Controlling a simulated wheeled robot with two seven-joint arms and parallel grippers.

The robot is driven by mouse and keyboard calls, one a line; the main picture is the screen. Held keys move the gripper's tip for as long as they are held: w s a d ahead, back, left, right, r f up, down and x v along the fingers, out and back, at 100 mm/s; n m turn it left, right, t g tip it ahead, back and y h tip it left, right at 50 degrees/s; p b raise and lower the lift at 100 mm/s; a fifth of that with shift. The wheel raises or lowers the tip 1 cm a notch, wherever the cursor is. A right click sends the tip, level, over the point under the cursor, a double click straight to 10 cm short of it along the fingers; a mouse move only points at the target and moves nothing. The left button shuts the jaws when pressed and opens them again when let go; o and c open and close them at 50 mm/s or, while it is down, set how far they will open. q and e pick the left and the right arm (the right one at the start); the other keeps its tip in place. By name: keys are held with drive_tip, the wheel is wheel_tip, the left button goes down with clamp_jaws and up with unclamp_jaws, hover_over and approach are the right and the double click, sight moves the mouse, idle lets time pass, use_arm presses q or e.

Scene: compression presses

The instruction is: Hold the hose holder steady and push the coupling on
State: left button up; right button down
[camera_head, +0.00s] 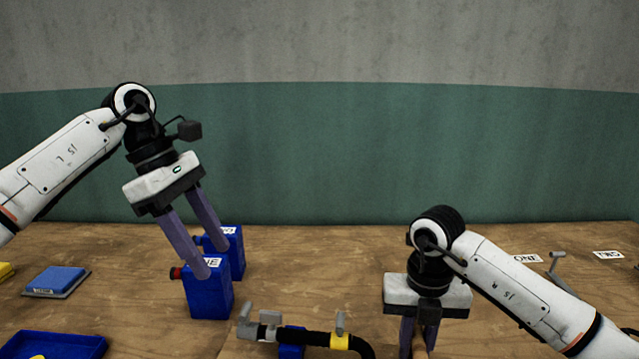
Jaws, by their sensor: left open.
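A black hose (305,338) lies across the front of the table, with a yellow band (340,341) near its right end. A grey metal coupling (262,327) with levers is at its left end; whether it is fully on the hose I cannot tell. A small blue block, seemingly the hose holder (291,351), shows under the hose, cut by the bottom edge. My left gripper (214,263) is open, its fingertips in front of two blue boxes, well up and left of the hose. My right gripper (419,345) points down right of the hose; its fingertips are cut off.
Two blue boxes (208,298) with white labels stand left of the hose. A blue pad (56,281) and a blue tray (54,345) are at the left. White label cards (607,254) and a grey lever (557,266) are at the right. The middle back is clear.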

drive_tip(key=c, duration=1.5)
unclamp_jaws()
drive_tip(key=shift+c, duration=0.2)
